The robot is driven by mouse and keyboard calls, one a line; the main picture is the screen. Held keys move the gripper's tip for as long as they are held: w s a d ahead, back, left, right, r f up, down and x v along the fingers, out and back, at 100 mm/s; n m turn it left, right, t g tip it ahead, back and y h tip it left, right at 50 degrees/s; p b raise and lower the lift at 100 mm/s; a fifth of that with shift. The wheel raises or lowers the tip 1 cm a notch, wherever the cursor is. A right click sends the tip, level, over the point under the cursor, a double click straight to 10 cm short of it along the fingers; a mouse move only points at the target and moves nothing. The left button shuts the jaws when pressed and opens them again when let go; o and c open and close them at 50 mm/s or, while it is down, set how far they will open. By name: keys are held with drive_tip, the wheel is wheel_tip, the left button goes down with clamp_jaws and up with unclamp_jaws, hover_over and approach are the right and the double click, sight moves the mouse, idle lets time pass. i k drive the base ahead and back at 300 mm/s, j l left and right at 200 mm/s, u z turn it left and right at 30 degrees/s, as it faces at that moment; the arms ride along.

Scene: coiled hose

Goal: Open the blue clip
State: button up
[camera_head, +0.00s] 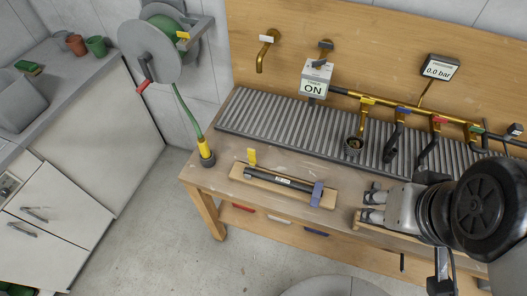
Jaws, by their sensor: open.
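The blue clip (317,194) sits at the right end of a dark tube (280,180) lying on a wooden board (262,182) near the workbench's front edge. It looks like a flat blue piece across the tube's end; I cannot tell whether it is latched. A yellow clip (251,157) sticks up at the tube's left end. My gripper (366,206) is open and empty, to the right of the blue clip and apart from it. Its two fingers point left toward the clip. My wrist and arm hide the bench's right part.
A grey slatted drain (270,118) runs along the bench behind the tube. Brass pipes (445,116) with coloured valve handles stand above it. A green hose (186,108) hangs from a reel (150,50) at the left. Bare bench top lies between board and drain.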

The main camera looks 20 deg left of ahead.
sight(315, 196)
drive_tip(key=k+l, duration=0.15)
drive_tip(key=l, duration=0.25)
drive_tip(key=k+l, duration=0.1)
drive_tip(key=l, duration=0.25)
drive_tip(key=k+l, duration=0.15)
drive_tip(key=l, duration=0.25)
